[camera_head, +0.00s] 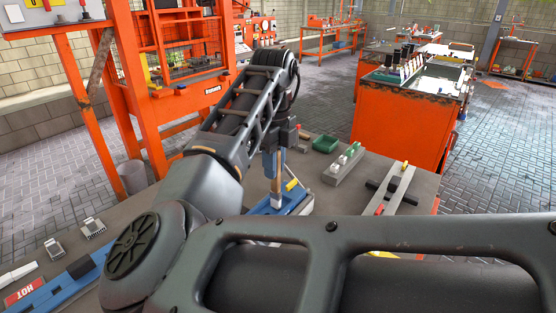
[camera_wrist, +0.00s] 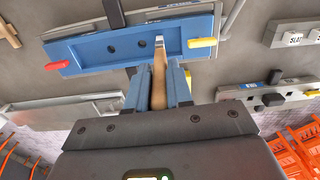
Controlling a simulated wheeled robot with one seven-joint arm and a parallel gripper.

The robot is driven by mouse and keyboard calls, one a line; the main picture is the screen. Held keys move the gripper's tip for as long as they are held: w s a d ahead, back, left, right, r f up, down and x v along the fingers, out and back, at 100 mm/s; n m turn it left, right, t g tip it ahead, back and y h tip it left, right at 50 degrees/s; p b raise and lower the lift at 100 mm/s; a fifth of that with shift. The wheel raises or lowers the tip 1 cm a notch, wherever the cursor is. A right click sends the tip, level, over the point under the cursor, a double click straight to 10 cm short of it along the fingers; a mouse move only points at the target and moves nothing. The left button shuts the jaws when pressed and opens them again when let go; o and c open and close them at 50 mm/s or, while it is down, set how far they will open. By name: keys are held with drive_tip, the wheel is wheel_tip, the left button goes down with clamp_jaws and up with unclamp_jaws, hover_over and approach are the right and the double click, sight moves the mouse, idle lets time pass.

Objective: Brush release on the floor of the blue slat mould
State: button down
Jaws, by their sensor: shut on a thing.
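In the head view, my arm partly hides the mould (camera_head: 296,196). My gripper (camera_wrist: 159,88) is shut on the wooden handle of a brush (camera_wrist: 159,73). The brush's pale tip overlaps the mould floor, right of the holes; I cannot tell whether it touches. In the head view, the brush (camera_head: 276,186) points down over the mould, below my gripper (camera_head: 272,160).
A green tray (camera_head: 326,144) and a grey block with knobs (camera_head: 344,163) stand on the grey bench behind the mould. A dark cross-shaped fixture (camera_head: 391,189) lies to the right. A blue piece near a HOT label (camera_head: 24,291) lies at lower left. Orange cabinets stand beyond.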

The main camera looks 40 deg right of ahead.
drive_tip(key=shift+s+a, duration=0.25)
drive_tip(key=shift+a, duration=0.95)
drive_tip(key=shift+s+a, duration=0.2)
drive_tip(key=shift+a, duration=1.1)
drive_tip(key=a, duration=0.3)
drive_tip(key=shift+s+a+f, duration=0.1)
drive_tip(key=shift+s+a, duration=0.05)
drive_tip(key=shift+s, duration=0.2)
drive_tip(key=s+a, duration=0.1)
drive_tip(key=a, duration=0.6)
drive_tip(key=shift+s+b, duration=0.2)
drive_tip(key=shift+b, duration=0.25)
drive_tip(key=shift+r, duration=0.25)
